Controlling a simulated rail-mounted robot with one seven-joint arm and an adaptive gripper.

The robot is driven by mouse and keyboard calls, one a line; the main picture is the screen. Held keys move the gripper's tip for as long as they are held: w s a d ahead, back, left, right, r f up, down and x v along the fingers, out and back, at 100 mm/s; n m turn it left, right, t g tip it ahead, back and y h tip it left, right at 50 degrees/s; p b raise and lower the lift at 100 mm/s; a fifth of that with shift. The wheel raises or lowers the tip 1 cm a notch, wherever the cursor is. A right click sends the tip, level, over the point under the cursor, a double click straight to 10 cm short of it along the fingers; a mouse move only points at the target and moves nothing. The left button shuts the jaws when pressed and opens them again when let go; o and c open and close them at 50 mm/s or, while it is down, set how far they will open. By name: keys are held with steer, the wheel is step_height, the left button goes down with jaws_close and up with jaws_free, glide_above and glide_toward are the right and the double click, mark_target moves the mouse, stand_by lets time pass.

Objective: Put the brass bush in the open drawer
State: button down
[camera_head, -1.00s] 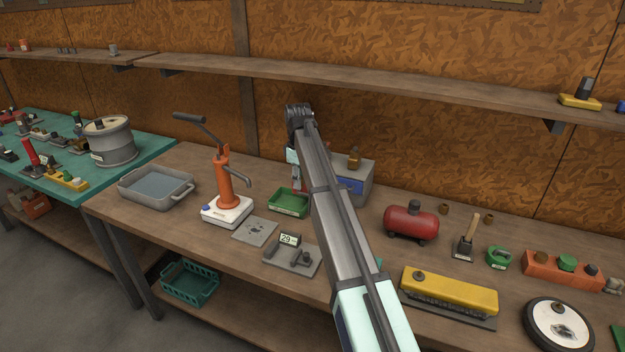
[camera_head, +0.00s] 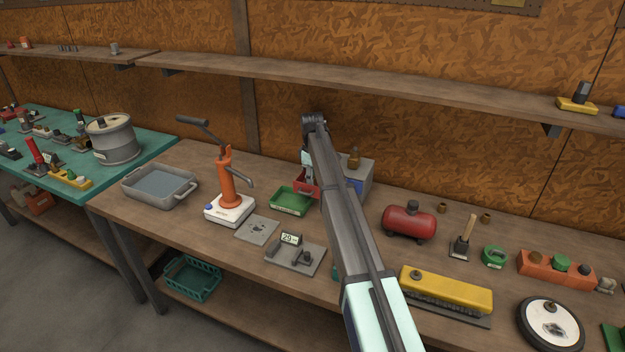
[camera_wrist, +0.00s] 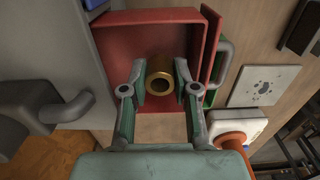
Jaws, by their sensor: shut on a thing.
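The brass bush (camera_wrist: 160,86) is a gold ring-shaped piece, seen in the wrist view with its open end facing the camera. My gripper (camera_wrist: 161,78) is shut on it, one finger on each side. The open red drawer (camera_wrist: 113,48) lies behind the bush in that view, and the bush appears within the drawer's outline. I cannot tell whether it touches the drawer floor. In the head view a part of the red drawer (camera_head: 302,187) shows left of my arm. My arm hides the gripper and bush there.
The grey cabinet (camera_head: 364,171) with a blue drawer front stands behind my arm, a small brass-coloured item on top. A green tray (camera_head: 291,201) sits left of the drawer, near the orange press (camera_head: 229,180). A red tank (camera_head: 409,222) stands to the right.

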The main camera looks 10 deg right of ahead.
steer(key=shift+w+d+f+p, duration=0.1)
steer(key=shift+w+f+p, duration=0.05)
steer(key=shift+f+p, duration=0.2)
steer(key=shift+f, duration=0.3)
steer(key=shift+f, duration=0.2)
steer(key=c, duration=1.2)
jaws_free()
steer(key=shift+r, duration=0.15)
step_height(320, 180, up, 12)
steer(key=b, duration=0.2)
steer(key=shift+b, duration=0.3)
